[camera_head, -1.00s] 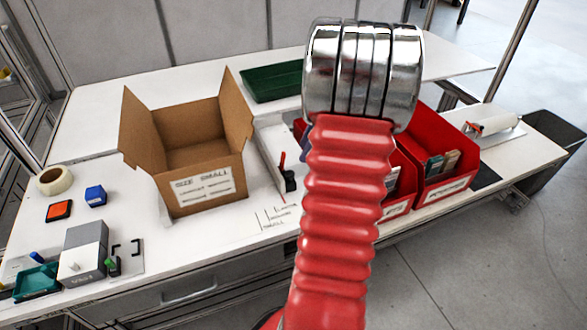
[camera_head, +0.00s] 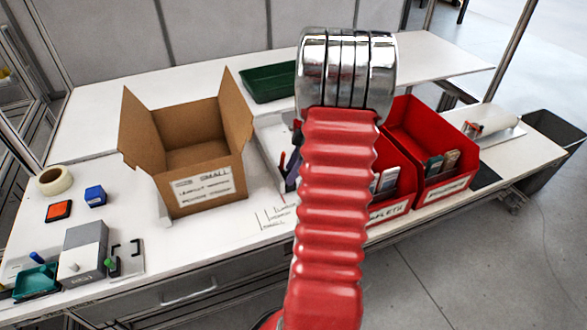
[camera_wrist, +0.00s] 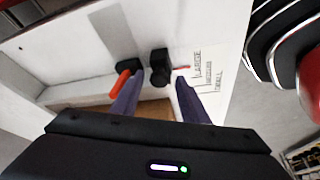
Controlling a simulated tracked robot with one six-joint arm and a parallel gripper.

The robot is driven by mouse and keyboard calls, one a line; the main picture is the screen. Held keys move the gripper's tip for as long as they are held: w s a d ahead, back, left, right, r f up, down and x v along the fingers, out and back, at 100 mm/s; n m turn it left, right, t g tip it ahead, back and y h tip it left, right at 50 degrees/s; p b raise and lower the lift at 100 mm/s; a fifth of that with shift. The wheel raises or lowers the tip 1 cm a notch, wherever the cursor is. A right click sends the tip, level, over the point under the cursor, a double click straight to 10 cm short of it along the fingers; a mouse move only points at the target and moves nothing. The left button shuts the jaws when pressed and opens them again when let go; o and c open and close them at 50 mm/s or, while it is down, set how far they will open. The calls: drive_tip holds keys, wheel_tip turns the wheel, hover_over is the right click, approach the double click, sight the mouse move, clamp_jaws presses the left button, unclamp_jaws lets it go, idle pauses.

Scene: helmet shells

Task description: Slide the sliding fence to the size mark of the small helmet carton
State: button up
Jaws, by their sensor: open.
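The brown open carton (camera_head: 205,150), labelled small, stands on the white bench. The sliding fence (camera_head: 270,135) is to its right, partly hidden behind my arm. In the wrist view the fence shows a black knob (camera_wrist: 160,66) and a black clamp with an orange lever (camera_wrist: 123,84). A red pointer beside the knob points toward the size marks (camera_wrist: 206,68), near the LARGE line. The marks also show in the head view (camera_head: 272,218). My gripper (camera_wrist: 158,80) is open; its purple fingers reach toward the knob from either side. Whether they touch it I cannot tell.
Two red bins (camera_head: 432,150) stand right of my arm, and a green tray (camera_head: 268,82) lies behind the fence. A tape roll (camera_head: 54,181), an orange pad (camera_head: 59,209), a blue block (camera_head: 95,196) and a grey block (camera_head: 84,250) are at the left.

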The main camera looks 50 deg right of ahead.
drive_tip(key=shift+c, duration=0.2)
clamp_jaws()
drive_tip(key=shift+a, duration=0.15)
idle(0.3)
